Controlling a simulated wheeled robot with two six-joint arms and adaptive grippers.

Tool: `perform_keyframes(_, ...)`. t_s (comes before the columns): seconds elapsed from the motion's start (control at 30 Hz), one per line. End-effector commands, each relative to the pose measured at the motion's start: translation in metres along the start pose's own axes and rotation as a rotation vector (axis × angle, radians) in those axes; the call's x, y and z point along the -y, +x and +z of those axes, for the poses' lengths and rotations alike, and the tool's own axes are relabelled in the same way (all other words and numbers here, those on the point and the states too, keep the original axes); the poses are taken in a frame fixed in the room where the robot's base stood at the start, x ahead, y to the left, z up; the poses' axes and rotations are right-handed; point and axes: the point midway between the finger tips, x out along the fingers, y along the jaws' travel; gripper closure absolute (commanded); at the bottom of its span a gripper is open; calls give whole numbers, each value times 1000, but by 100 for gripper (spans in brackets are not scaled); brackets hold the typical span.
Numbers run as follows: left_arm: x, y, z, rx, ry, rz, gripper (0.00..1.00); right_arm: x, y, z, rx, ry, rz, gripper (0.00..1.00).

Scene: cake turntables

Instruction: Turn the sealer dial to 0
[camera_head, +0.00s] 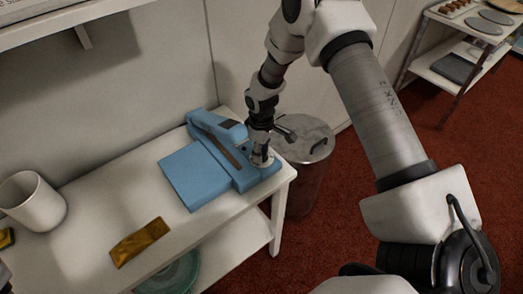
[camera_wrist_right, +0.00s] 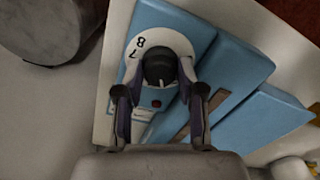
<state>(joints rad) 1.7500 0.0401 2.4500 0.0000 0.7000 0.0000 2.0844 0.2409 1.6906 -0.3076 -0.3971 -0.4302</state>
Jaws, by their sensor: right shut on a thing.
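The blue sealer (camera_head: 196,178) stands at the right end of the white table. My right gripper (camera_head: 262,158) points down at the sealer's right end and hides the dial in the head view. In the right wrist view, the black sealer dial (camera_wrist_right: 158,68) sits on a white ring (camera_wrist_right: 178,42) on the blue sealer (camera_wrist_right: 240,75). The numbers 8 and 7 show on the ring's left side; other marks are hidden. My right gripper (camera_wrist_right: 160,76) is shut on the dial, one finger on each side.
A white mug (camera_head: 34,205) and a golden bar (camera_head: 140,242) are on the white table (camera_head: 90,215). A metal bin (camera_head: 305,145) stands close to the table's right end. A rack (camera_head: 455,55) with trays stands at the far right. The red floor between is clear.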

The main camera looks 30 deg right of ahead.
Motion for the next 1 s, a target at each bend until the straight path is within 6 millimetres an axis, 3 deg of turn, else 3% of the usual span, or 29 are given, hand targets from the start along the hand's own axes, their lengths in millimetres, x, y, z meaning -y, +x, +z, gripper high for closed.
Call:
perform_keyframes(0.37, 0, 3, 0, 0, 0, 0, 100, 0, 1, 1, 2, -217, -2, 97)
perform_keyframes(1.0, 0, 10, 0, 0, 0, 0, 100, 0, 1, 1, 2, -820, -3, 97)
